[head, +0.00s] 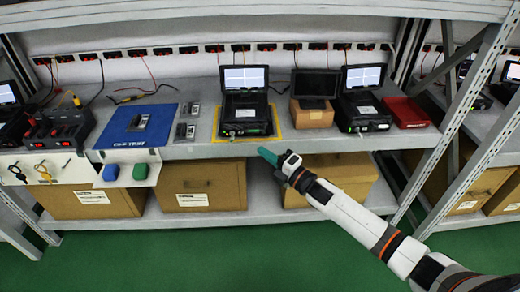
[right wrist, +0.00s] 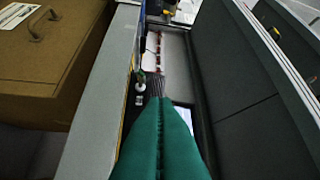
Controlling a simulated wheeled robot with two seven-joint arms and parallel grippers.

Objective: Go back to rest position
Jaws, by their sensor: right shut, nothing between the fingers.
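My right gripper (head: 268,156) has green fingers and is in front of the shelf edge, below the middle test device (head: 246,112) with its lit screen. In the right wrist view its two green fingers (right wrist: 160,108) lie together, shut and empty. The test device sits inside a yellow outline on the shelf, apart from the gripper in the head view. A blue mat (head: 120,138) with a small module on it lies left of it. My left gripper is not in view.
A metal shelf (head: 200,152) runs across, with cardboard boxes (head: 208,188) below. A second device (head: 365,114), a small monitor on a box (head: 311,115) and a red tray (head: 405,112) stand to the right. A rack post (head: 465,112) rises at right. Green floor (head: 200,265) is clear in front.

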